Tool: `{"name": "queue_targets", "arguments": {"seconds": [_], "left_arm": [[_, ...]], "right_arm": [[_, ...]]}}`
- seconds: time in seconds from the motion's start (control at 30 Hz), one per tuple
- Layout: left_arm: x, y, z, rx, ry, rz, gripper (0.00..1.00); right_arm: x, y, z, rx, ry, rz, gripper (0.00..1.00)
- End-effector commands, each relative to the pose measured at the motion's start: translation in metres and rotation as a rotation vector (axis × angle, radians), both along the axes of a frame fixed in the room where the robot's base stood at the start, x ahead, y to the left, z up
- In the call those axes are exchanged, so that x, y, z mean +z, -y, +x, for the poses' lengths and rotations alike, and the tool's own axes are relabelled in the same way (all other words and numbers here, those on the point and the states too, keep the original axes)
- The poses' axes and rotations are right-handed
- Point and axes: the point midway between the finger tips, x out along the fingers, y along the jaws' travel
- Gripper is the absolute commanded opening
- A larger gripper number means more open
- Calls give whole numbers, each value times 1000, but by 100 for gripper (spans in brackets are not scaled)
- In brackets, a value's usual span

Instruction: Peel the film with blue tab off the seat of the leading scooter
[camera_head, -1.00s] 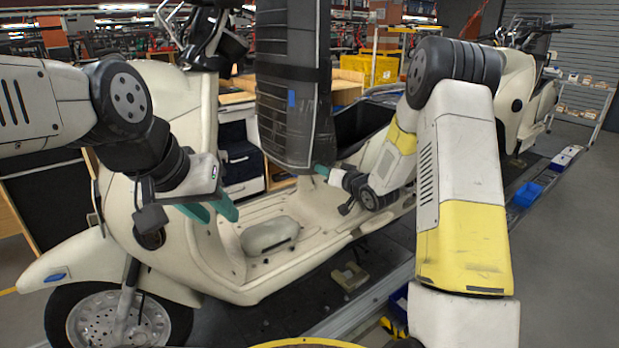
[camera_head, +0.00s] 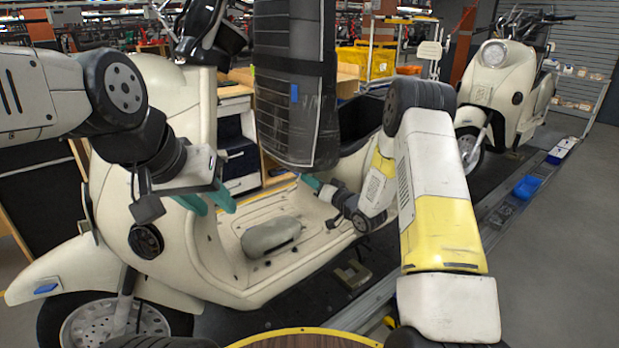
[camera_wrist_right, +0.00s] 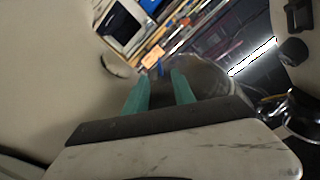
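The near cream scooter (camera_head: 142,215) stands on the conveyor with its long black seat (camera_head: 300,140) raised upright in mid-picture. A grey, lined film seems to cover the seat; its edges are hard to make out. A small blue tab (camera_head: 294,93) shows on the seat's face. My left gripper (camera_head: 210,205) is open and empty, left of the seat and above the footboard. My right gripper (camera_head: 308,180) is just below the seat's lower end, partly hidden in the head view.
A second cream scooter (camera_head: 500,90) stands further back at the right. A blue bin (camera_head: 526,187) sits on the conveyor's right edge. Grey floor (camera_head: 570,260) is clear at the right.

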Motion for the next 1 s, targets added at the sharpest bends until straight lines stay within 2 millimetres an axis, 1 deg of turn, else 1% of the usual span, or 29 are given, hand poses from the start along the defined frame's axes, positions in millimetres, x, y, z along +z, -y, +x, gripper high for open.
{"name": "queue_targets", "arguments": {"seconds": [0.1,0.3,0.43,0.6,0.83,0.87,0.9,1.0], "left_arm": [[0,0,0,0,0,0,36],[0,0,0,0,0,0,36],[0,0,0,0,0,0,36],[0,0,0,0,0,0,36],[0,0,0,0,0,0,36],[0,0,0,0,0,0,36],[0,0,0,0,0,0,36],[0,0,0,0,0,0,36]], "right_arm": [[0,-12,13,4,1,-1,31],[0,-30,38,3,1,0,31],[0,-38,50,2,2,-1,31],[0,-42,57,1,0,0,31],[0,-42,57,1,0,0,31],[0,-42,57,1,0,0,27],[0,-42,57,1,0,0,19],[0,-42,57,1,0,0,0]]}}
